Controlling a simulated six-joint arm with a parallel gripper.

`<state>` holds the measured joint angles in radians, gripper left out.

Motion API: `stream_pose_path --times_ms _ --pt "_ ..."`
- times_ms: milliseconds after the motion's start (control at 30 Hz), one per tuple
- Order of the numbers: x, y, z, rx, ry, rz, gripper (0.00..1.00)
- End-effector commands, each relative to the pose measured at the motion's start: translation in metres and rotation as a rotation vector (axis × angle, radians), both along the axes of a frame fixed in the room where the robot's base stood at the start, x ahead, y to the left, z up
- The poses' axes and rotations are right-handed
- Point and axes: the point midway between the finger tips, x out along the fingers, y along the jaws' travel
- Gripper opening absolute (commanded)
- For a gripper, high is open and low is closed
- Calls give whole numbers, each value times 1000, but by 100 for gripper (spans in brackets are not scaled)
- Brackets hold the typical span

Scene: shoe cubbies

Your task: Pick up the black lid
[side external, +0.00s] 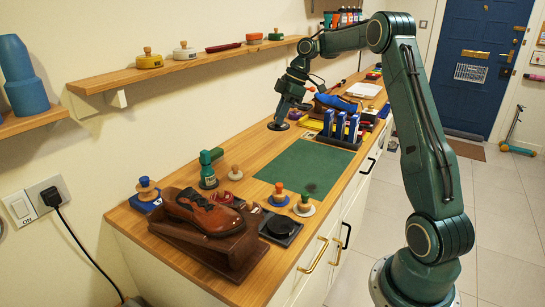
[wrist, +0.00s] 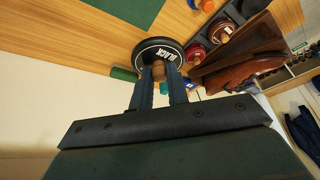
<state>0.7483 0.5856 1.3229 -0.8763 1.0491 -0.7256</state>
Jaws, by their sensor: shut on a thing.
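The black lid (wrist: 150,50) is a round black disc with a white rim and the word BLACK, seen in the wrist view. My gripper (wrist: 160,74) is shut on its wooden knob, with a finger on each side. In the side view the lid (side external: 278,127) shows as a small dark disc under my gripper (side external: 281,114), beyond the green mat and close to the wall. I cannot tell how far it is above the counter. A dark open-looking tin (side external: 281,227) sits on a black base at the near right edge.
A green mat (side external: 306,165) lies mid-counter, mostly bare. A brown shoe (side external: 205,209) rests on a wooden stand nearby. Blue uprights (side external: 340,126) stand behind the mat. A wall shelf (side external: 185,62) runs above.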

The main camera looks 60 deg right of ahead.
Motion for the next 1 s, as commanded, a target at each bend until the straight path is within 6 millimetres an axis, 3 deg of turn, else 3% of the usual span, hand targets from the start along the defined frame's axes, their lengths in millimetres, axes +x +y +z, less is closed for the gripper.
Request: stream_pose_path --times_ms 767,1000 --pt "0 0 7 0 0 0 0" --pt "-2 12 2 7 0 25 0"
